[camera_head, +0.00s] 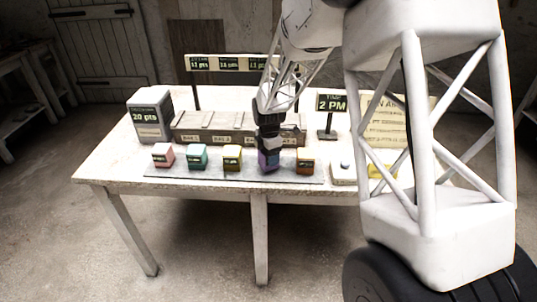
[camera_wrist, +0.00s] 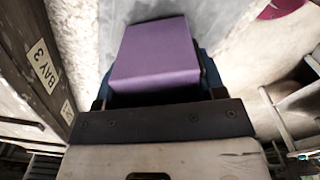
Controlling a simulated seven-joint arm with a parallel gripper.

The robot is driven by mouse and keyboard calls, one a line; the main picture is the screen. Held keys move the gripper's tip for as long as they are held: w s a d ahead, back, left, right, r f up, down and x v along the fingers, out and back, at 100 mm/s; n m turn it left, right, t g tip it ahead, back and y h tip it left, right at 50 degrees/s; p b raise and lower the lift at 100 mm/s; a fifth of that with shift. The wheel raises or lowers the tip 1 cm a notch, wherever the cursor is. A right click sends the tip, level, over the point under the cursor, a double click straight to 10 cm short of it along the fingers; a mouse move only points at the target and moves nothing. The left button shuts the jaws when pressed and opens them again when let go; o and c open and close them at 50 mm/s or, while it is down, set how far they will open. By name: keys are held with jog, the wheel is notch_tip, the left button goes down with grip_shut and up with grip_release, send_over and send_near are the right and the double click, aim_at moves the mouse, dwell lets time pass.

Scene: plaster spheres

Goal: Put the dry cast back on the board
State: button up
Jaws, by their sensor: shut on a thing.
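My gripper (camera_head: 268,146) is shut on a purple block (camera_head: 268,162), which fills the space between the fingers in the wrist view (camera_wrist: 155,52). The block is at the grey board (camera_head: 215,173) along the table's front; I cannot tell whether it touches the board. On the board stand a pink block (camera_head: 163,155), a teal block (camera_head: 197,157) and a yellow block (camera_head: 232,158) to its left, and an orange block (camera_head: 305,161) to its right. The labels on the blocks are too small to read.
A long crate with bays (camera_head: 215,124) stands just behind the row. A grey block marked 20 pts (camera_head: 150,115) is at the back left. A "2 PM" sign (camera_head: 331,104) stands to the right. A pale box (camera_head: 342,174) sits right of the board.

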jog(key=shift+f, duration=0.5)
jog(key=o, duration=1.3)
jog(key=shift+c, duration=0.2)
jog(key=shift+r, duration=0.2)
jog(key=shift+r, duration=1.75)
jog(key=shift+r, duration=0.1)
